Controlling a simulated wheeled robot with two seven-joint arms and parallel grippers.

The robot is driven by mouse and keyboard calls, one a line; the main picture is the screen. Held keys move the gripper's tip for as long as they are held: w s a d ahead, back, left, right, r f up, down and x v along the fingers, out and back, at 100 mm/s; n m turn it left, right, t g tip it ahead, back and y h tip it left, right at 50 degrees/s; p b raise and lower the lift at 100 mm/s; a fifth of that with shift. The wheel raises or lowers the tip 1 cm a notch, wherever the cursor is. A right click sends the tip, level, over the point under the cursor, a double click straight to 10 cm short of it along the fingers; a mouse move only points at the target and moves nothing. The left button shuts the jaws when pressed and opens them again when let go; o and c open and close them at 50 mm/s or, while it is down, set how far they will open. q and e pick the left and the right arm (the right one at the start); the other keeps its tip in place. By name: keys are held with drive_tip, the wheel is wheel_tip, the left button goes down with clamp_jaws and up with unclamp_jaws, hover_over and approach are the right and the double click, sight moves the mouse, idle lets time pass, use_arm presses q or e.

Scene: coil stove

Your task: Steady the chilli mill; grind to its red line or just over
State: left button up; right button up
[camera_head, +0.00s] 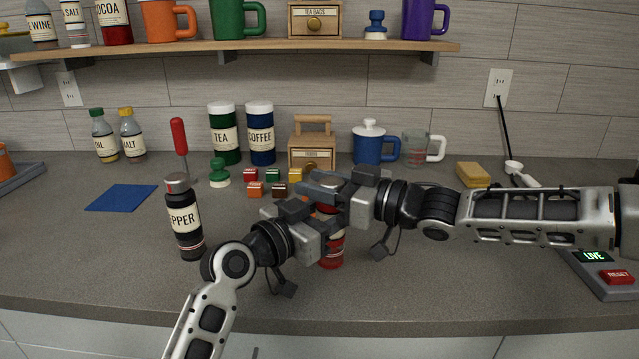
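The chilli mill (331,252) stands upright on the counter, a red cylinder with a pale label band, mostly hidden behind my grippers. My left gripper (316,230) reaches in from the lower left and is closed around the mill's body. My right gripper (330,192) comes in from the right at the height of the mill's top. Its fingers cover the top, and whether they press on it cannot be told. The red line and the fill level cannot be made out.
A dark pepper mill (186,222) stands to the left, near a blue mat (122,197). Several small coloured blocks (255,189) lie behind the grippers. A grey device with a LIVE display and red reset button (616,276) sits at the right. The front counter is clear.

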drive_tip(key=shift+a+m+t+h, duration=0.35)
drive_tip(key=shift+m+t, duration=0.25)
drive_tip(key=shift+t, duration=0.2)
drive_tip(key=shift+d+h, duration=0.25)
drive_tip(key=shift+d, duration=0.05)
drive_tip(key=o, duration=1)
drive_tip(key=shift+w+d, duration=0.1)
drive_tip(key=shift+d, duration=0.1)
drive_tip(key=shift+d, duration=0.25)
drive_tip(key=v, duration=1.1)
drive_tip(key=shift+s, duration=0.45)
